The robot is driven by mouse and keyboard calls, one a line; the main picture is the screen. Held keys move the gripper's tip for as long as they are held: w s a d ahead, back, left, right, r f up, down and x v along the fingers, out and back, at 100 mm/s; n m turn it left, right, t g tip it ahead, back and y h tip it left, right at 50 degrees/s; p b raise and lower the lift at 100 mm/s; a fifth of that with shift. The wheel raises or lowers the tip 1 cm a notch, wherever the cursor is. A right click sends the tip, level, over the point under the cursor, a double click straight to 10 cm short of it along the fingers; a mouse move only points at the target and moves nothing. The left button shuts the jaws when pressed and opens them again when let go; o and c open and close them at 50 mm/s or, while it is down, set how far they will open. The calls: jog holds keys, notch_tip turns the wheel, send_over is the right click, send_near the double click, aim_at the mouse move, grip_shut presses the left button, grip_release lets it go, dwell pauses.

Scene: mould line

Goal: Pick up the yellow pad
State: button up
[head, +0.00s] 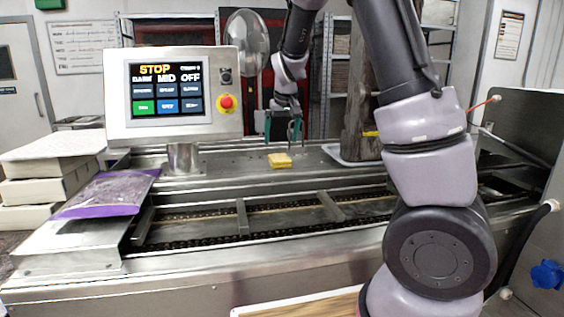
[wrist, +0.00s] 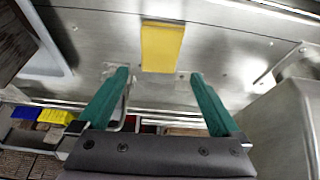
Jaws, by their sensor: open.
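The yellow pad (head: 280,160) lies flat on the metal deck behind the conveyor trough, right of the control panel. In the wrist view the yellow pad (wrist: 161,47) is at the top centre, beyond the fingertips and roughly in line with the gap between them. My gripper (head: 284,140) hangs above and just behind the pad in the head view. In the wrist view my gripper (wrist: 161,75) shows two green fingers spread apart with nothing between them. The fingers do not touch the pad.
A control panel (head: 173,130) stands on a post to the left. The conveyor trough (head: 270,217) with cross bars runs in front. A brown upright block stands on a pale tray (head: 345,155) to the right. A purple bag (head: 108,192) and stacked white boxes (head: 45,187) sit at left.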

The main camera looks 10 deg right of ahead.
aim_at(279, 157)
jog(key=shift+s+x, duration=0.1)
jog(key=shift+x, duration=1.9)
jog(key=shift+s+x, duration=0.15)
jog(key=shift+x, duration=1.8)
jog(key=shift+f, duration=0.25)
jog(key=c, duration=1.3)
jog(key=shift+o, duration=0.2)
notch_tip(279, 157, up, 10)
jog(key=shift+r, duration=0.2)
